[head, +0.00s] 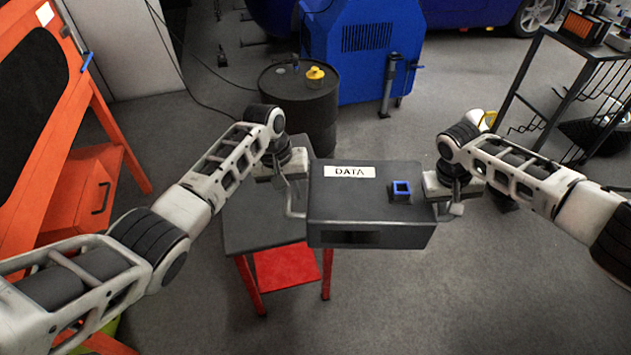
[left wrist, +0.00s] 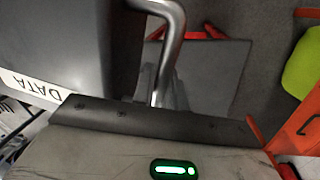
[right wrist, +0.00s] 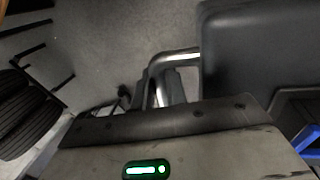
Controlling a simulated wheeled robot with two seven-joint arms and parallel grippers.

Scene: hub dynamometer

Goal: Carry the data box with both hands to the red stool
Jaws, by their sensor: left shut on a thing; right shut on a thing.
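The dark grey data box (head: 365,206), labelled DATA, hangs level between my two grippers. My left gripper (head: 291,193) is shut on the metal handle at the box's left end; this handle also shows in the left wrist view (left wrist: 172,40). My right gripper (head: 452,197) is shut on the handle at the right end, seen in the right wrist view (right wrist: 172,57). A stool with red legs and a dark top (head: 250,222) stands below and left of the box, which hides part of it. The stool top also shows in the left wrist view (left wrist: 222,75).
A small hollow blue square (head: 400,190) sits on the box's top. A black drum (head: 305,105) with a yellow item stands behind the stool, before a blue machine (head: 365,45). An orange cabinet (head: 80,195) is at left, a black rack (head: 560,100) at right. Floor in front is clear.

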